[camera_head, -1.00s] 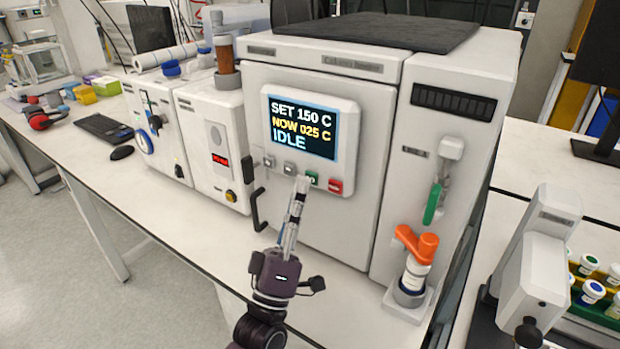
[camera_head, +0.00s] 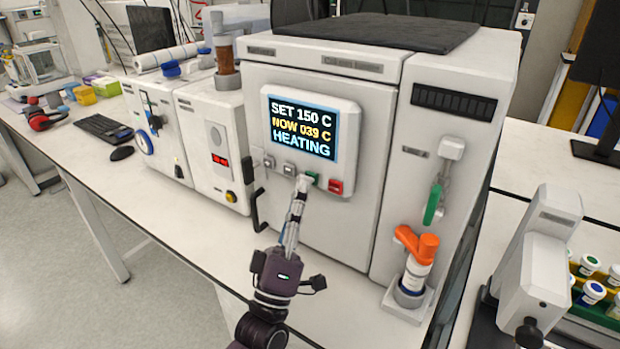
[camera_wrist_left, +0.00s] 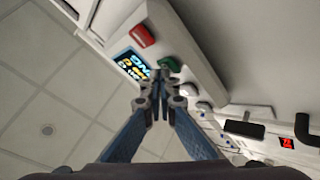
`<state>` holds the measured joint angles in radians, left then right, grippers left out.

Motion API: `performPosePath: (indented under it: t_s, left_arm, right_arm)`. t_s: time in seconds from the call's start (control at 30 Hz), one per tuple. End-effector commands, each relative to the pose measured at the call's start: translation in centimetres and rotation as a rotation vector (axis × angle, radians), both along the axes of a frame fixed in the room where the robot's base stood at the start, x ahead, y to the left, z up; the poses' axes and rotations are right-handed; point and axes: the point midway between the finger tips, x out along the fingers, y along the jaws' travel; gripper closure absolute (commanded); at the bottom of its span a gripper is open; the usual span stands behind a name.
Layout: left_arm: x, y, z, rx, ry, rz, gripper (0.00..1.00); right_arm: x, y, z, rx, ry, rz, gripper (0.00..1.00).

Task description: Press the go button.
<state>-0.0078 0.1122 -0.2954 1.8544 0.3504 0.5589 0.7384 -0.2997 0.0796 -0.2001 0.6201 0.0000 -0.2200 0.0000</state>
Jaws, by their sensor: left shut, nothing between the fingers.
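The green go button (camera_head: 312,178) is on the lower edge of the reactor's control panel, left of a red button (camera_head: 336,187) and right of two grey buttons. The panel's screen (camera_head: 302,129) reads SET 150 C, NOW 039 C, HEATING. My left gripper (camera_head: 304,183) is shut and empty, with its fingertips at the green button and covering part of it. In the left wrist view the shut fingertips (camera_wrist_left: 160,76) are just below the green button (camera_wrist_left: 169,64); whether they touch it I cannot tell. My right gripper is not in view.
A black door handle (camera_head: 257,210) sticks out left of my gripper. An orange-handled valve (camera_head: 417,245) stands at the reactor's right front. A smaller white unit (camera_head: 212,140) stands to the left. The bench front (camera_head: 190,222) is clear.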

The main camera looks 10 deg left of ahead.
Motion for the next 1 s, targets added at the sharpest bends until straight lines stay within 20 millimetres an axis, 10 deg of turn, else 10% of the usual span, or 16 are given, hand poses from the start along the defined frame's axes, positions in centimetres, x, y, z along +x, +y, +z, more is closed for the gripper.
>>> performPosePath:
  t_s: [1.0]
  left_arm:
    - [-5.0,1.8,0.0,0.001,0.002,0.001,1.00]
  right_arm:
    - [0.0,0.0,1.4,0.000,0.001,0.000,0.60]
